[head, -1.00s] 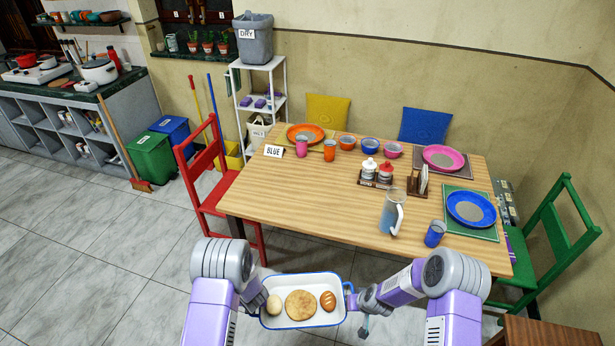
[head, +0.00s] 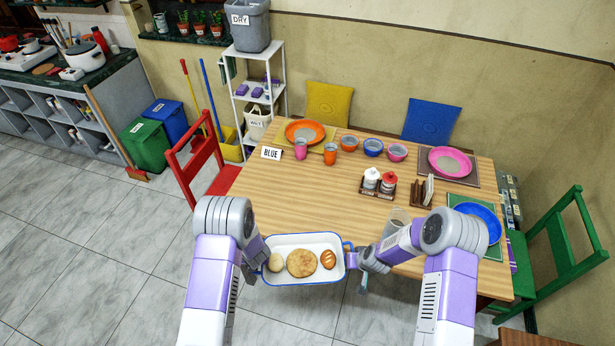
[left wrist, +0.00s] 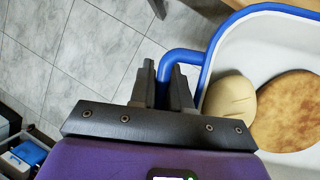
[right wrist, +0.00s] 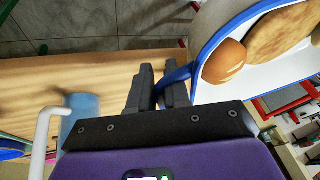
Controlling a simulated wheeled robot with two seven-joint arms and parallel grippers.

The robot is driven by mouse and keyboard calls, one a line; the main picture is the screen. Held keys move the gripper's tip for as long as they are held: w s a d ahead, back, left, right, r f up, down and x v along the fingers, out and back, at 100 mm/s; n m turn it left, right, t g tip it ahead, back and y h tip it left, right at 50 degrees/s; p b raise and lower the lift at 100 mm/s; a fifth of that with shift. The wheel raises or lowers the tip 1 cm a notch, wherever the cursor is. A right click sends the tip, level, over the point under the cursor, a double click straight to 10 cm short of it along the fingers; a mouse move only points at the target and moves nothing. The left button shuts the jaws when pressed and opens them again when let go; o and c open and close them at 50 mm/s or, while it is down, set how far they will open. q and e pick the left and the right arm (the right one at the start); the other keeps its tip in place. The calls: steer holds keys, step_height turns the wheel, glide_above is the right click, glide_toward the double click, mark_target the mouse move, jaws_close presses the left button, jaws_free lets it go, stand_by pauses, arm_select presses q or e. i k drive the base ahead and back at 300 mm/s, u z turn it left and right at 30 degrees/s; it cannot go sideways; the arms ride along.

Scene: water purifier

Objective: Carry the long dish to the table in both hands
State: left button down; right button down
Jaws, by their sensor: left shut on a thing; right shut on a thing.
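The long dish (head: 304,240) is white inside with a blue rim and blue end handles. It carries a pale roll, a flat round bread and a small brown loaf. My left gripper (left wrist: 163,82) is shut on its left handle (left wrist: 182,60). My right gripper (right wrist: 160,82) is shut on its right handle (right wrist: 177,75). The dish looks about level, in front of the near edge of the wooden table (head: 285,205). In the head view it overlaps that edge, and I cannot tell its height above the top.
A clear pitcher (head: 396,220) is partly hidden behind my right arm; its blue contents show in the right wrist view (right wrist: 82,108). A condiment rack (head: 377,184), plates and cups stand farther back. The table's left middle is bare. A red chair (head: 200,160) and green chair (head: 565,240) flank it.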

mark_target(308, 186)
steer(key=i, duration=1.35)
